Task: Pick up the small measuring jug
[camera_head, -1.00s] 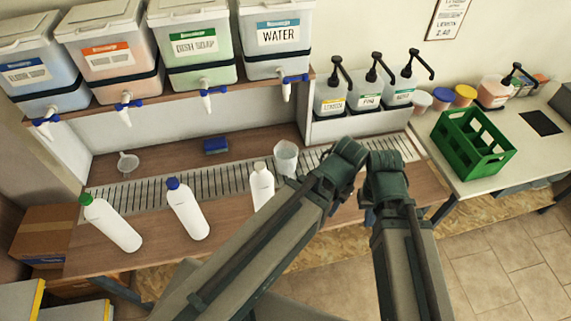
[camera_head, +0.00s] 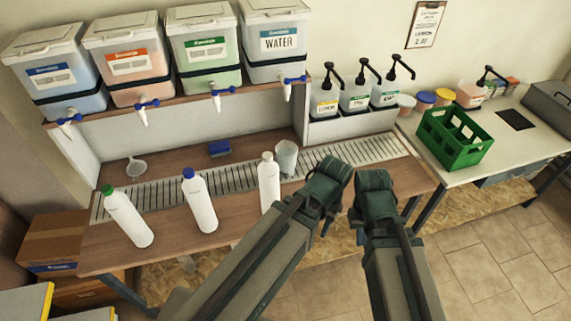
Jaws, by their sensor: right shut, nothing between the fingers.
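A small translucent whitish jug (camera_head: 287,158) stands upright on the slatted drip grate (camera_head: 235,178) at the back of the wooden bench, just behind a white bottle (camera_head: 269,183). My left gripper (camera_head: 328,221) is to the right of the jug and nearer to me, apart from it; its arm hides most of it, so its opening cannot be made out. My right gripper (camera_head: 358,228) is further right, near the bench's front edge, shut and empty.
More white bottles with blue (camera_head: 199,201) and green (camera_head: 127,217) caps stand along the bench front. A funnel (camera_head: 136,168) and blue sponge (camera_head: 219,148) lie behind. Drums with taps (camera_head: 202,58) overhang on a shelf. A green crate (camera_head: 452,140) and pump bottles (camera_head: 355,95) are right.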

